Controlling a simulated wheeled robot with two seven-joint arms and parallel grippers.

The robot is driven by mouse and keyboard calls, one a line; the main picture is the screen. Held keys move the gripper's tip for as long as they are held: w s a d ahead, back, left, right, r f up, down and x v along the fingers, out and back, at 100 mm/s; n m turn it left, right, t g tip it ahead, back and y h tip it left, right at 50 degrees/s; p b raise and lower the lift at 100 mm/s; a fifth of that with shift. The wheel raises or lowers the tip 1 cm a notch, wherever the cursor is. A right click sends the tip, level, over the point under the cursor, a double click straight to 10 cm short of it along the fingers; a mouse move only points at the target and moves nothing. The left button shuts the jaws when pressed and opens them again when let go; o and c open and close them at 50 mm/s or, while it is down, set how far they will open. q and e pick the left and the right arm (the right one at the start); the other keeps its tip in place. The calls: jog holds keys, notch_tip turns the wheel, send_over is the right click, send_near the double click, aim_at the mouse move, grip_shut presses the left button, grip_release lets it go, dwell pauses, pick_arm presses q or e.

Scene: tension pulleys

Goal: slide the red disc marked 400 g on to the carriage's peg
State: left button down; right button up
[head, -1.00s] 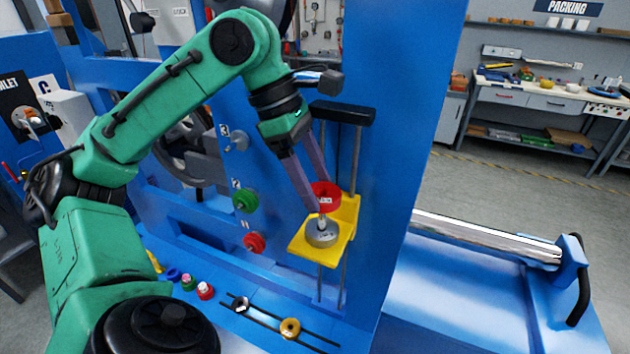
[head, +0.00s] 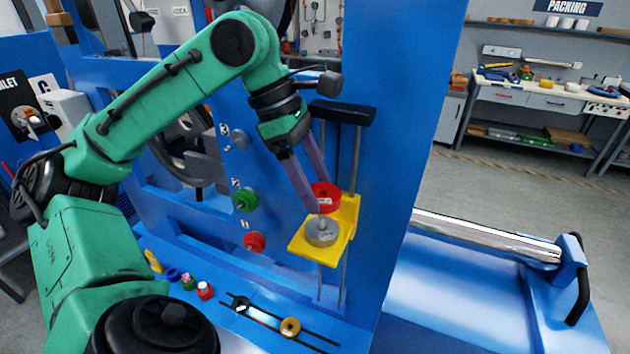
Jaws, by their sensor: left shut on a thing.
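The red disc (head: 325,197) is held in my left gripper (head: 318,203), which is shut on it. The yellow carriage (head: 343,228) rides on two upright rods, with a grey disc (head: 322,235) lying on its plate around the peg (head: 321,221). The red disc shows just above the top of the peg in the picture. Whether it is exactly in line with the peg, I cannot tell. The mark on the red disc is too small to read. My right gripper is not in view.
A black block (head: 343,113) caps the rods above the carriage. The blue panel carries a green knob (head: 245,200) and a red knob (head: 254,242) to the left. Several small coloured parts and a brass ring (head: 290,328) lie on the blue base below.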

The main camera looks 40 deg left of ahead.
aim_at(315, 226)
pick_arm(q)
jog(key=shift+r, duration=0.1)
jog(key=shift+f, duration=0.2)
jog(key=shift+f+b, duration=0.55)
jog(key=shift+f, duration=0.1)
jog(key=shift+f+b, duration=0.65)
jog(key=shift+f, duration=0.1)
jog(key=shift+r, duration=0.1)
jog(key=shift+f, duration=0.2)
jog(key=shift+f+b, duration=1.15)
jog(key=shift+f, duration=0.15)
